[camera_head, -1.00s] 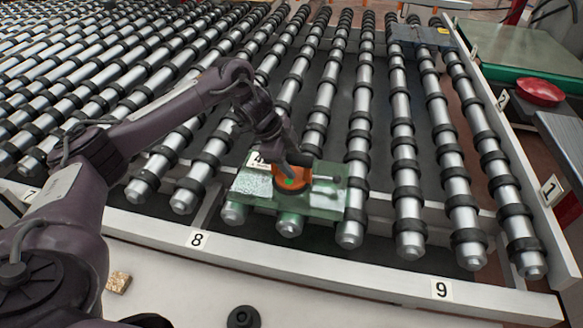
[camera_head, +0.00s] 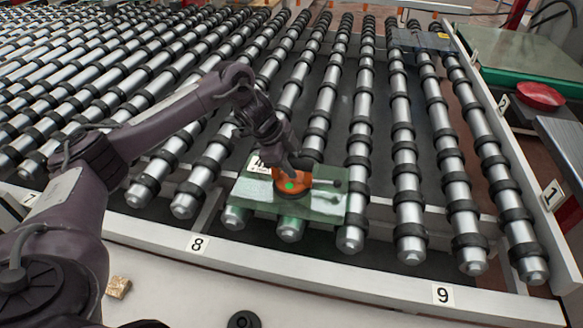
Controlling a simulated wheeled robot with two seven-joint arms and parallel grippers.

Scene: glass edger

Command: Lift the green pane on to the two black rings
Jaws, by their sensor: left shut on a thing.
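The green pane (camera_head: 324,204) is see-through and lies over the near ends of several rollers, right of the label 8. Whether it touches them I cannot tell. An orange round holder (camera_head: 300,191) with a green spot sits on top of the pane. My left gripper (camera_head: 291,169) reaches down from the upper left and is shut at the orange holder; its fingertips are partly hidden. Black rings (camera_head: 358,161) circle all the rollers; which two the task means I cannot tell. My right gripper does not show.
Silver rollers (camera_head: 404,145) fill the bed. A white front rail (camera_head: 330,275) carries labels 8 and 9. A dark box (camera_head: 420,39) lies on the far right rollers. A red bowl (camera_head: 541,96) is at right. A small tan block (camera_head: 118,287) lies on the near white surface.

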